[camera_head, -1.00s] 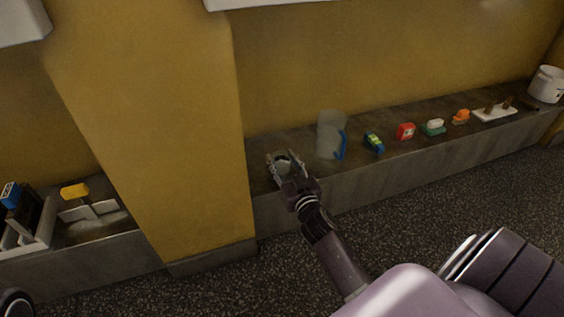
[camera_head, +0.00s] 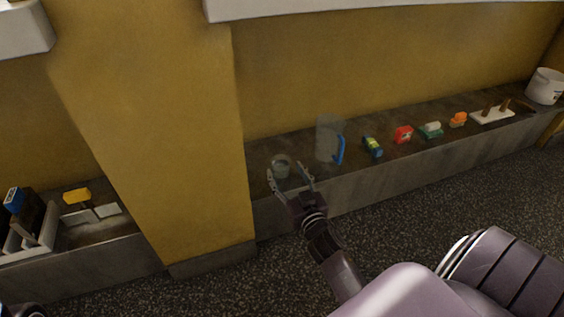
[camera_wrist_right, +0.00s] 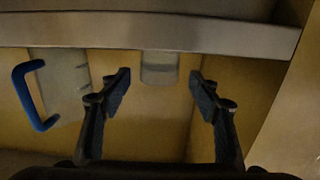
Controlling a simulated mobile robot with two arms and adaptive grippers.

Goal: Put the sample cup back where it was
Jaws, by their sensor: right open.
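The sample cup (camera_head: 281,165), small, grey and see-through, stands upright on the long grey ledge (camera_head: 262,186), close to the yellow pillar. It also shows in the right wrist view (camera_wrist_right: 160,67), upside down there, beyond the fingertips and in line with the gap between them. My right gripper (camera_head: 290,177) is open and empty, just in front of the cup on the room side. In the right wrist view its two dark fingers (camera_wrist_right: 160,84) stand wide apart and do not touch the cup.
A clear jug with a blue handle (camera_head: 339,150) stands right of the cup. Further right are a blue-green item (camera_head: 372,147), a red item (camera_head: 403,134), brushes and a white pot (camera_head: 545,86). The yellow pillar (camera_head: 195,150) juts out at left.

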